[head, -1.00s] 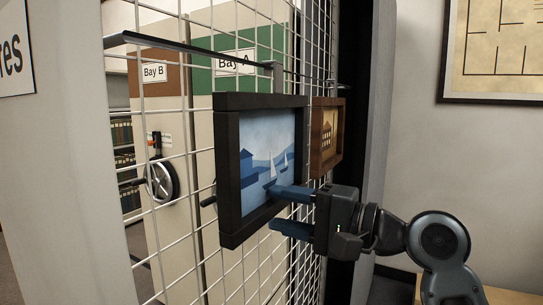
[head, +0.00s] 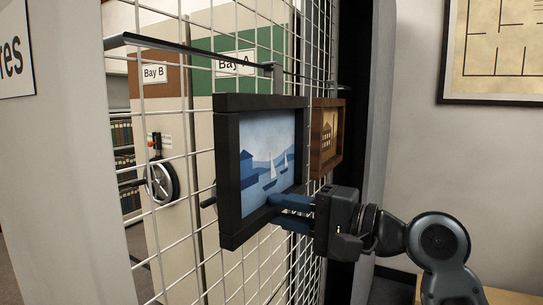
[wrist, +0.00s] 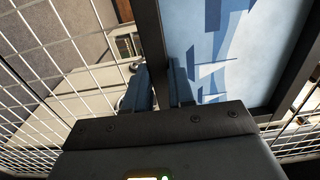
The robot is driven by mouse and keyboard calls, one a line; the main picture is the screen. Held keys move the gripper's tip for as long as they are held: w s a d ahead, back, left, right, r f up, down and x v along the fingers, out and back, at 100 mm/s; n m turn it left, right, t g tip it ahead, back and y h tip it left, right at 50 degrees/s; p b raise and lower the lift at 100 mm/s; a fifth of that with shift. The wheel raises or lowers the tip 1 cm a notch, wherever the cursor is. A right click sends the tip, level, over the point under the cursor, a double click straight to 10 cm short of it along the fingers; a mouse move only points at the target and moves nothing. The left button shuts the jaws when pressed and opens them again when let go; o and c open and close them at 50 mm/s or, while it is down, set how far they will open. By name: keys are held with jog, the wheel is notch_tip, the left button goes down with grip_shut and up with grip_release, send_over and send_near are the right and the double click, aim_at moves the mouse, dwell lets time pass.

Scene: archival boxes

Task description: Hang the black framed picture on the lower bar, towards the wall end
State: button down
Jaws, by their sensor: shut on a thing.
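The black framed picture (head: 229,180), a blue scene with sailboats, hangs upright against the wire mesh. A grey hook (head: 273,72) rises from its top to the upper dark bar (head: 180,48). My gripper (head: 274,211) is shut on the frame's lower part, coming from the right. In the wrist view, the two blue fingers (wrist: 160,84) lie on either side of a black frame member (wrist: 149,38). A short piece of a dark lower bar (head: 141,262) shows at lower left; the picture hides what lies behind it.
A brown framed picture (head: 326,150) hangs farther along the mesh (head: 170,235), close to the black frame's right. Bay A and Bay B cabinets and a handwheel (head: 161,183) stand behind the mesh. A plan in a frame (head: 500,52) is on the right wall.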

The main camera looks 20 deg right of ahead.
aim_at(269, 188)
jog(key=shift+r, duration=0.15)
jog(key=shift+r+p, duration=1.35)
jog(key=shift+p, duration=0.4)
jog(key=shift+r, duration=0.15)
jog(key=p+v, duration=0.1)
jog(key=v, duration=0.8)
dwell(0.6)
